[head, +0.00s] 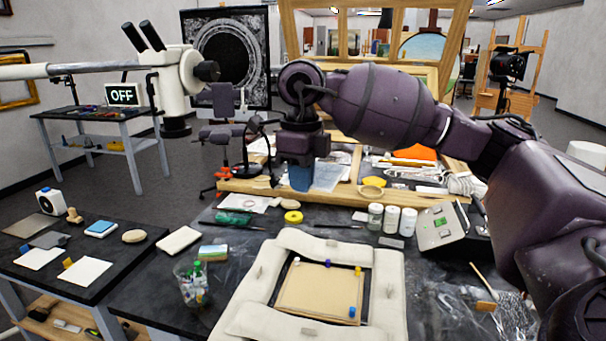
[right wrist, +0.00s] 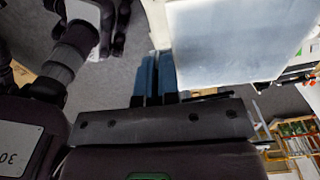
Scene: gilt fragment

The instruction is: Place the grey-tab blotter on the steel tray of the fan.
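Two white blotters lie on the left table. The small white fan (head: 49,201) stands at the back of that table. A flat metallic plate (head: 31,226), seemingly its steel tray, lies in front of it. My right gripper (head: 300,187) hangs over the far work table, well right of the blotters. In the right wrist view its blue fingers (right wrist: 157,78) are together with nothing visible between them. My left gripper is not in view.
A grey pad (head: 50,240), a stamp (head: 74,215), a blue-topped block (head: 101,228) and an oval item (head: 134,236) crowd the left table. A cup (head: 192,284) and a padded frame (head: 325,290) stand on the middle table. A microscope (head: 180,75) overhangs from the left.

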